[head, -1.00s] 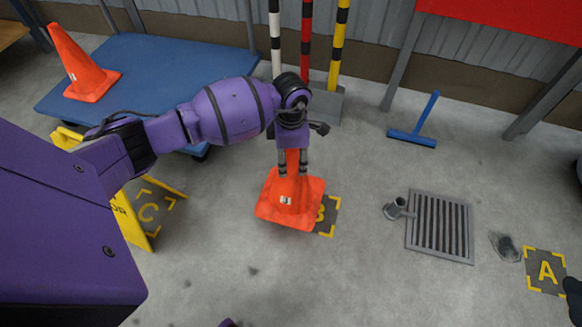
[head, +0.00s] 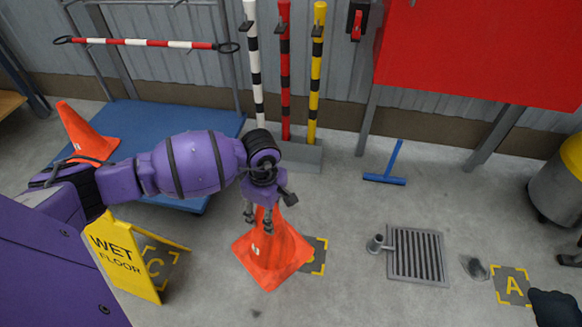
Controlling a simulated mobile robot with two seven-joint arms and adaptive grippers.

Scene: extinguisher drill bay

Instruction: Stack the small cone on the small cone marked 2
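My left gripper (head: 262,214) points down at the top of an orange cone (head: 275,250). Its fingers sit on either side of the tip and look shut on it. The cone leans slightly and its square base partly covers the floor mark B; whether the base is clear of the floor is hard to tell. A white label shows on its side, too small to read. A second orange cone (head: 85,132) stands on the blue platform (head: 175,118) at the left, partly behind my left arm. No number is readable on it.
A yellow wet-floor sign (head: 122,255) stands at the left beside mark C. Striped posts (head: 285,80) stand in a grey base behind the cone. A floor drain (head: 417,254), a blue squeegee (head: 386,178) and mark A (head: 512,286) lie right.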

